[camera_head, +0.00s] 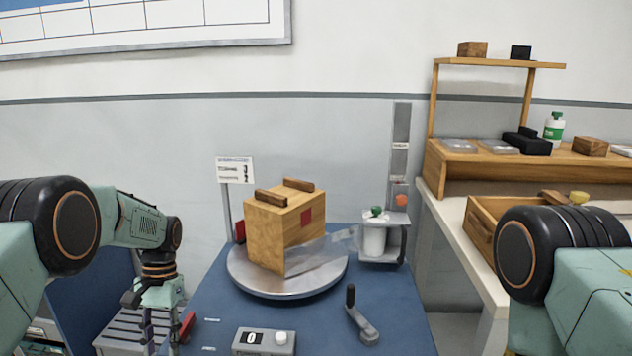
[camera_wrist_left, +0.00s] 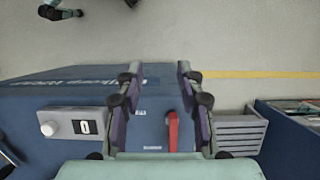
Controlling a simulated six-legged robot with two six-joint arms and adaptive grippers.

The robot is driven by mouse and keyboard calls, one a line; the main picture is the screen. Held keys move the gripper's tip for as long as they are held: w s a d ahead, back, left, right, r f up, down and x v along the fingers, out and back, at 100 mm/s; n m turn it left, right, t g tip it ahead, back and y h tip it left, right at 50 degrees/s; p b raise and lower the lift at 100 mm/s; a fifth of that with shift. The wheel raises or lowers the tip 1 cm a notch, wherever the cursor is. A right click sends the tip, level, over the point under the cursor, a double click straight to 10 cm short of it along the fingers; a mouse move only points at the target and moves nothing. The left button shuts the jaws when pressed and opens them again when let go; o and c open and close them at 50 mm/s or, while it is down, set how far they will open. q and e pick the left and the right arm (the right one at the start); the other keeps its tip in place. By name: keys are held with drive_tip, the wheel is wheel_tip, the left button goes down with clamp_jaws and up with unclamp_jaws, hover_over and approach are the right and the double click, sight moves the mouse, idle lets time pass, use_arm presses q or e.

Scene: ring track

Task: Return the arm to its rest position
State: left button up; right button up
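My left arm comes in from the left in the head view, bent downward at the wrist. Its gripper (camera_head: 160,332) points down beside the left edge of the blue table (camera_head: 395,318). In the left wrist view the two fingers of this gripper (camera_wrist_left: 160,72) stand apart with nothing held between them. A red handle (camera_wrist_left: 173,130) shows between the fingers in that view; I cannot tell how far below them it lies. Part of my right arm shows at the right of the head view, but its gripper is out of frame.
A wooden box (camera_head: 272,230) with a clear panel sits on a round metal turntable (camera_head: 250,284). A counter box (camera_head: 250,341) reading 0, a crank (camera_head: 362,318) and a white bottle (camera_head: 374,238) are on the table. A wooden shelf unit (camera_head: 480,158) stands right.

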use_arm(q)
drive_tip(key=s+d+f+t, duration=0.1)
drive_tip(key=s+d+f, duration=0.2)
drive_tip(key=s+f, duration=0.55)
drive_tip(key=s+d+f+t, duration=0.1)
drive_tip(key=s+d+f, duration=0.2)
drive_tip(key=s+f, duration=0.55)
drive_tip(key=s+d+r+n+t, duration=0.1)
drive_tip(key=s+r+t, duration=0.1)
drive_tip(key=s, duration=1.7)
drive_tip(key=shift+d+r, duration=0.2)
drive_tip(key=shift+d, duration=0.15)
use_arm(e)
drive_tip(key=shift+w, duration=0.25)
use_arm(q)
drive_tip(key=shift+s, duration=0.1)
